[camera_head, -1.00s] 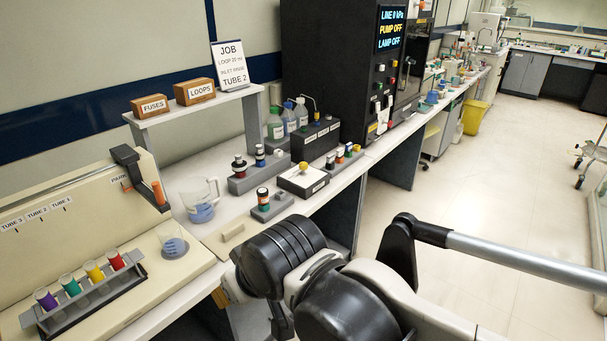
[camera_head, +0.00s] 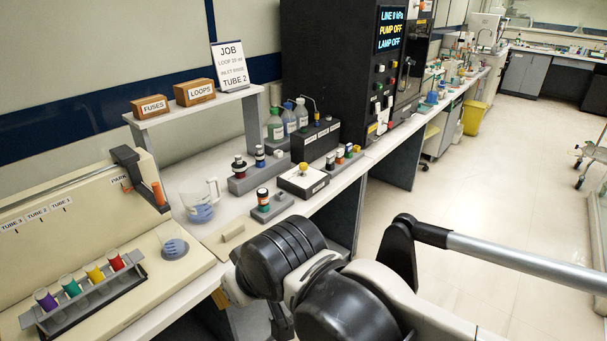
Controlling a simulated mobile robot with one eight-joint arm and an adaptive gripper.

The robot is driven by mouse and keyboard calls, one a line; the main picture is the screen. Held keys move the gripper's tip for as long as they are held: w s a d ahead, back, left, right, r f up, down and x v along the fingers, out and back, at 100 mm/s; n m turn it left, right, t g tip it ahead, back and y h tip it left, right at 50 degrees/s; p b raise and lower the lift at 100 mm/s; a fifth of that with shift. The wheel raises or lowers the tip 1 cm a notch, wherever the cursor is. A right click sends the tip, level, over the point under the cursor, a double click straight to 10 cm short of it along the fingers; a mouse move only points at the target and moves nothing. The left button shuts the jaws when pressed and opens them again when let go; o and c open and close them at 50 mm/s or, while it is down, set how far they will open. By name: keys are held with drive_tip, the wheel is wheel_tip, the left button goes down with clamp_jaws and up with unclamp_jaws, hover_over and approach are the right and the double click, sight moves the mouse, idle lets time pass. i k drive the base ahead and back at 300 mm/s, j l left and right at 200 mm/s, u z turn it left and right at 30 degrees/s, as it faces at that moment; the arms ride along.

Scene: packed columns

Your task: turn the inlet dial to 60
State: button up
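No dial with a readable "inlet" label or scale shows in the head view. A low box with a pale top (camera_head: 303,177) carries a yellow knob (camera_head: 303,167). Its front label is too small to read, so I cannot tell if this is the inlet dial. The dark cabinet (camera_head: 330,80) also has small coloured knobs (camera_head: 380,67) on its front, and its display reads LINE 0 kPa, PUMP OFF, LAMP OFF. My arm fills the lower middle, right of the bench front.
A measuring jug (camera_head: 201,206), grey blocks with small bottles (camera_head: 262,172) and a tube rack (camera_head: 90,295) crowd the bench. A raised shelf (camera_head: 200,100) carries boxes and a job card (camera_head: 232,65). The aisle floor (camera_head: 465,190) at right is clear.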

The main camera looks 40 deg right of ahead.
sight(302, 166)
drive_tip(key=i+l+z, duration=0.2)
drive_tip(key=l, duration=0.3)
drive_tip(key=i+l+z, duration=0.25)
drive_tip(key=i+l, duration=0.15)
